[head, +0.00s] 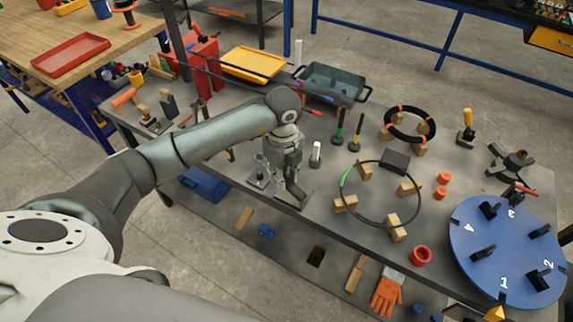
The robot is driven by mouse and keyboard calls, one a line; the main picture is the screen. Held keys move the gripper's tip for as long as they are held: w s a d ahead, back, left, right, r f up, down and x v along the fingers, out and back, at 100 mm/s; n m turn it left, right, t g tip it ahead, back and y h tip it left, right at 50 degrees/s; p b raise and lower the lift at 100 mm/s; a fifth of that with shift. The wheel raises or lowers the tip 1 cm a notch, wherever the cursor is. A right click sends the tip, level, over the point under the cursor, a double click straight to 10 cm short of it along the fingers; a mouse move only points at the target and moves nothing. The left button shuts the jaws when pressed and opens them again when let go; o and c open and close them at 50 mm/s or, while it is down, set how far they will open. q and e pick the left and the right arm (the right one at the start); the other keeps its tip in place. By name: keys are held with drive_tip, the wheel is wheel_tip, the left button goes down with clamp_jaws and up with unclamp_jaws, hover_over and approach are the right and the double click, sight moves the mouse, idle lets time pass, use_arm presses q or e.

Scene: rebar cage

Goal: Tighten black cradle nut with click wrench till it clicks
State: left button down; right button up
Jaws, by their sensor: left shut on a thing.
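My left gripper (290,184) points down over the front middle of the grey table. It is shut on a small dark part, mostly hidden by the fingers, and I cannot tell what it is. A blue round plate (485,255) at the right carries several black cradles (483,252) beside white numbers. A tool with a red handle (525,189) lies at the plate's far edge, by number 3. The cradle nuts are too small to make out. I cannot pick out the click wrench for certain. My right gripper is not in view.
A thin ring with a green part (345,178) rests on wooden blocks between my left gripper and the blue plate. A black ring with orange bands (410,123) stands behind it. Red cups (420,256), a dark tray (332,84) and a yellow tray (253,64) also occupy the table.

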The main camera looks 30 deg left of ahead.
use_arm(q)
drive_tip(key=shift+w+r+n, duration=0.15)
drive_tip(key=shift+w+n, duration=0.05)
drive_tip(key=shift+n, duration=0.3)
drive_tip(key=b, duration=0.5)
hover_over(284, 197)
wheel_tip(284, 197, down, 6)
drive_tip(key=shift+f, duration=0.15)
drive_tip(key=shift+r+p, duration=0.3)
drive_tip(key=shift+p, duration=0.25)
drive_tip(key=shift+w, duration=0.1)
drive_tip(key=shift+f+b, duration=0.8)
drive_tip(key=shift+f, duration=0.4)
